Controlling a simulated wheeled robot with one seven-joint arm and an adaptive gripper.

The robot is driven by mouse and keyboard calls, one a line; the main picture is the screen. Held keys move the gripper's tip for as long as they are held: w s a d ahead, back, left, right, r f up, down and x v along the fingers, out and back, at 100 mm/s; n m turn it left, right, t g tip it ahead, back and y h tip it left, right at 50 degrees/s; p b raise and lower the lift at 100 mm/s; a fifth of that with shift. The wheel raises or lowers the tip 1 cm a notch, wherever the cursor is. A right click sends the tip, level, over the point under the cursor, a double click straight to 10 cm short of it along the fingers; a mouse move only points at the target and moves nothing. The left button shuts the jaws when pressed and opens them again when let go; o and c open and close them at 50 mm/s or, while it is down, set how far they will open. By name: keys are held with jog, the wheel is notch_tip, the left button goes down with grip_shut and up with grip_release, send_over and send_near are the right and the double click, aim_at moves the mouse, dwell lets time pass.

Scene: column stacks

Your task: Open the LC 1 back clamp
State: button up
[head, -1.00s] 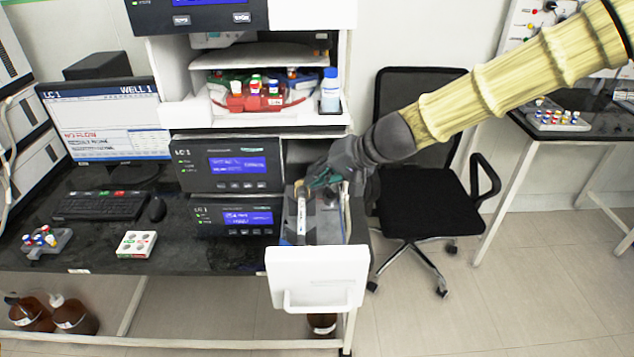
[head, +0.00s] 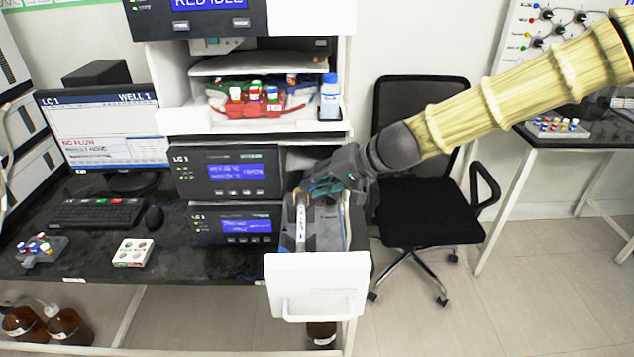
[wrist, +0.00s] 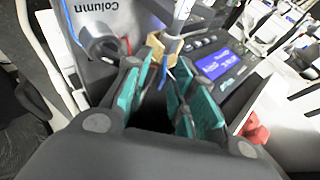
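The LC 1 column compartment stands pulled open, with its white front (head: 318,287) facing me. A slim pale column (head: 300,224) stands along its left side in the head view. In the wrist view a grey panel marked "Column" (wrist: 98,12) carries a dark rounded clamp-like part (wrist: 104,48). A brass-coloured fitting (wrist: 164,46) and a blue tube lie just beyond my fingers. My gripper (wrist: 160,88) has teal pads, which stand apart with nothing clearly between them. In the head view my gripper (head: 322,190) is over the compartment's back part and hides it. I cannot tell which part is the back clamp.
Two LC 1 modules (head: 226,172) with blue screens stand left of the compartment. A white shelf with a red vial tray (head: 258,106) and a blue-capped bottle (head: 330,96) is above. A black chair (head: 425,215) stands to the right.

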jog(key=shift+d+r, duration=0.1)
jog(key=v, duration=1.1)
jog(key=shift+s+d+r, duration=0.2)
dwell(0.3)
